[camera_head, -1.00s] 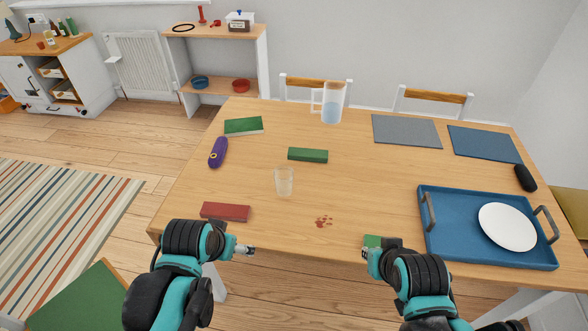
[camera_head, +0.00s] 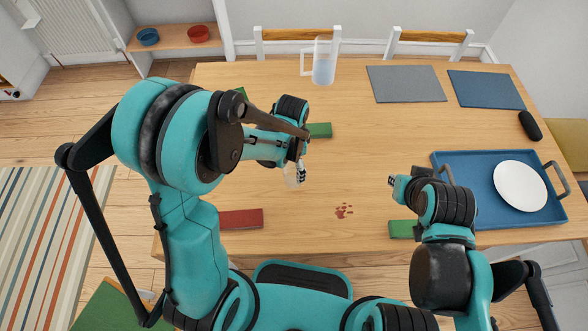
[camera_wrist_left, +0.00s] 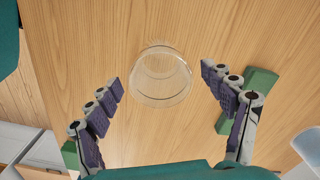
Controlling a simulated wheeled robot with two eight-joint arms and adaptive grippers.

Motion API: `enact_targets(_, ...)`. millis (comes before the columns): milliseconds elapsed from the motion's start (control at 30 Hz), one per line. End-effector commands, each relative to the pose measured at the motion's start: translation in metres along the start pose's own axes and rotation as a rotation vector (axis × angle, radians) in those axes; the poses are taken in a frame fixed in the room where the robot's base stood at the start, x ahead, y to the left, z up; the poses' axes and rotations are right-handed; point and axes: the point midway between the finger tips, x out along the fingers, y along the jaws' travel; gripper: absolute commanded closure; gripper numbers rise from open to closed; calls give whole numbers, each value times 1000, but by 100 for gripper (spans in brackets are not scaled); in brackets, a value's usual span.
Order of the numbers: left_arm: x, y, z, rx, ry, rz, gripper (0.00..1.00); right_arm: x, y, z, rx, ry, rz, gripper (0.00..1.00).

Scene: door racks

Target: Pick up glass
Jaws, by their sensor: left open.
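The clear glass (camera_wrist_left: 160,78) stands on the wooden table. In the left wrist view it is between and just beyond the two spread fingers, touching neither as far as I can see. In the head view the glass (camera_head: 294,176) is mostly hidden behind my left gripper (camera_head: 301,172), which is over it. My left gripper (camera_wrist_left: 162,82) is open and empty, its fingers on either side of the glass. My right gripper (camera_head: 391,181) is over the table's front part, left of the blue tray; its fingers are too small to read.
A green block (camera_head: 319,130) lies just beyond the left gripper. A red block (camera_head: 241,219) lies near the front edge, and a red-brown stain (camera_head: 344,211) is on the table. A water jug (camera_head: 323,62) stands at the back. A blue tray (camera_head: 447,161) holds a white plate (camera_head: 520,187).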

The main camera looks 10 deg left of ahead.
Motion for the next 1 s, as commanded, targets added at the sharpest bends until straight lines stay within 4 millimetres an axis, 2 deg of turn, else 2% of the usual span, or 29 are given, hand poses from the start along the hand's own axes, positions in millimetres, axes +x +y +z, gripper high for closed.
enact_targets(33, 8, 0, 0, 0, 0, 0, 18, 4, 0, 3, 0, 0, 0, 86)
enact_targets(167, 19, 0, -1, -1, 1, -1, 18, 8, 0, 6, 0, 0, 0, 86)
enact_targets(400, 56, 1, -3, -3, 1, -1, 18, 24, 0, 17, 0, 0, 0, 86)
enact_targets(667, 58, 1, -3, -3, 1, -1, 18, 23, 0, 16, 0, 0, 0, 86)
enact_targets(767, 58, 1, -3, -3, 1, -1, 42, 23, 0, 16, 0, 0, 0, 86)
enact_targets(900, 58, 1, -3, -3, 1, -1, 79, 23, 0, 16, 0, 0, 0, 86)
enact_targets(1000, 58, 1, -3, -3, 1, -1, 80, 23, 0, 16, 0, 0, 0, 86)
